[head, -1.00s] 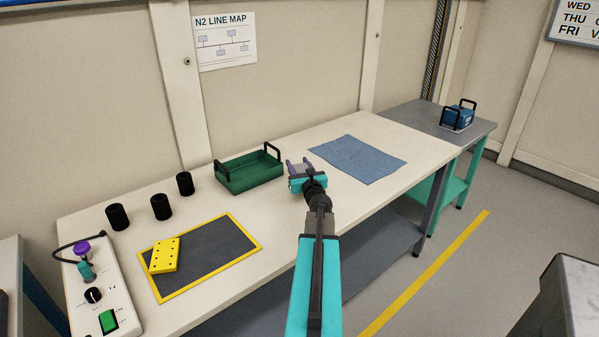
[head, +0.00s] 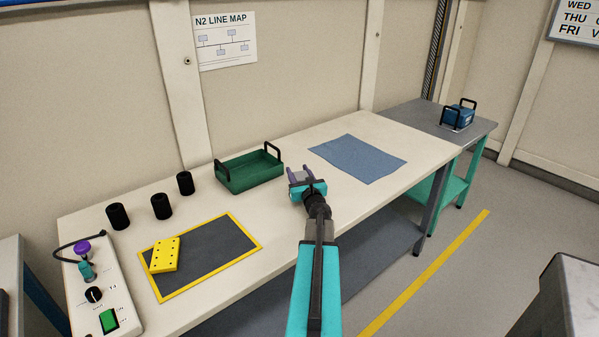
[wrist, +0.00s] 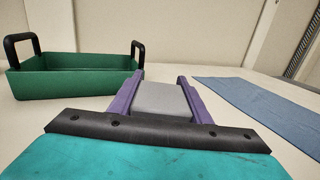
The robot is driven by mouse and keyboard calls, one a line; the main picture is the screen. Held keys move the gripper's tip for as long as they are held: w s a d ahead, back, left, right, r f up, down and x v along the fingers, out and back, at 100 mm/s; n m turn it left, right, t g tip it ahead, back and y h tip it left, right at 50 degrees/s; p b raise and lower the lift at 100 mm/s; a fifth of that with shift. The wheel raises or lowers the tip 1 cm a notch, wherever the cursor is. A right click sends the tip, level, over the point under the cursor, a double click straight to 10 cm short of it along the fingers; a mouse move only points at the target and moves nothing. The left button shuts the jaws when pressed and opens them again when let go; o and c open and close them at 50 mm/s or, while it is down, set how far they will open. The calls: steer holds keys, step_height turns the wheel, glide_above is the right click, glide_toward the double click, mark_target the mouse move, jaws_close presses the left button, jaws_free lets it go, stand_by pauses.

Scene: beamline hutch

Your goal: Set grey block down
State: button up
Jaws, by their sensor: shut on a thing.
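The grey block (wrist: 160,98) sits between the purple fingers of my gripper (wrist: 162,88) in the wrist view. In the head view my gripper (head: 300,172) is over the cream bench, between the green tray and the blue cloth, and only a small part of the grey block shows between its fingers. The fingers are shut on the block. I cannot tell whether the block's underside touches the bench.
The green tray (head: 252,177) with black handles stands left of my gripper. The blue cloth (head: 358,158) lies to the right. A yellow-edged dark mat (head: 215,250) holds a yellow plate (head: 165,255). Several black cylinders (head: 161,207) and a control box (head: 105,300) stand farther left.

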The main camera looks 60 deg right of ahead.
steer(key=shift+f, duration=0.1)
steer(key=o, duration=1.2)
steer(key=shift+b+v, duration=0.95)
steer(key=shift+v, duration=4.8)
steer(key=shift+s, duration=0.15)
